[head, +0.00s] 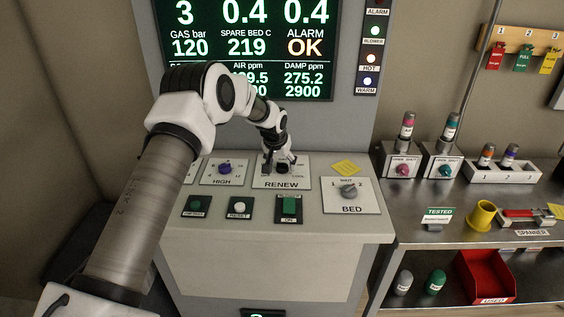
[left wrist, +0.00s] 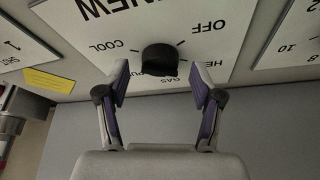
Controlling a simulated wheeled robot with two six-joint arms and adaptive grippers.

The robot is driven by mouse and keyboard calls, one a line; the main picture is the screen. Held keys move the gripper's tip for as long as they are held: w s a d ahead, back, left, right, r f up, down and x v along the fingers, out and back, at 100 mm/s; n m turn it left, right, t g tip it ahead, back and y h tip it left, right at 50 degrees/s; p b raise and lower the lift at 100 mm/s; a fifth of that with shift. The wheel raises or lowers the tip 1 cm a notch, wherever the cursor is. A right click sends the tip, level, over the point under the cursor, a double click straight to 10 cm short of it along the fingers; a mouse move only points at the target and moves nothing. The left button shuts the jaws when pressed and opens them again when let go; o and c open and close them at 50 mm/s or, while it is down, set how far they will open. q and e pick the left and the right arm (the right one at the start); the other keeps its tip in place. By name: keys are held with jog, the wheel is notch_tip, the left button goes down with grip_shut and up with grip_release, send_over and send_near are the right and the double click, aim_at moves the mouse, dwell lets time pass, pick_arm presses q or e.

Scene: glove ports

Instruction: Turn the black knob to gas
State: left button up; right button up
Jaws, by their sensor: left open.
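The black knob (left wrist: 160,60) sits on the white RENEW plate (left wrist: 222,18), which reads upside down in the left wrist view. OFF, COOL and part of another label show around the knob; lettering on its near side is partly cut off. I cannot tell which mark the knob points at. My left gripper (left wrist: 159,84) is open, its two fingers spread to either side of the knob with gaps, not visibly touching it. In the head view my left gripper (head: 279,166) is over the RENEW plate (head: 281,184) and largely hides the knob. My right gripper is out of view.
Beside the RENEW plate are the HIGH plate with a purple knob (head: 224,168) and the BED plate with a grey knob (head: 349,189). Below are a green ON switch (head: 289,206) and a RESET button (head: 240,207). A screen (head: 250,50) stands behind; a steel bench (head: 470,225) is at right.

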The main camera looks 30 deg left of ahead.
pick_arm(q)
jog(key=shift+w+f, duration=0.2)
jog(key=shift+f, duration=0.35)
jog(key=c, duration=1.1)
jog(key=shift+a+f+m+h+b, duration=0.15)
jog(key=shift+m+h+b, duration=0.25)
jog(key=shift+m+b, duration=0.7)
jog(key=m+h+b, duration=0.1)
jog(key=m+b, duration=0.3)
jog(key=shift+a+h, duration=0.15)
jog(key=shift+h, duration=0.25)
jog(key=m+b, duration=0.1)
jog(key=m, duration=0.1)
jog(key=shift+a+m+h, duration=0.1)
jog(key=shift+m+h, duration=0.2)
jog(key=shift+h, duration=0.1)
jog(key=shift+m+g+h, duration=0.4)
jog(key=shift+m+g, duration=0.1)
jog(key=shift+m, duration=0.8)
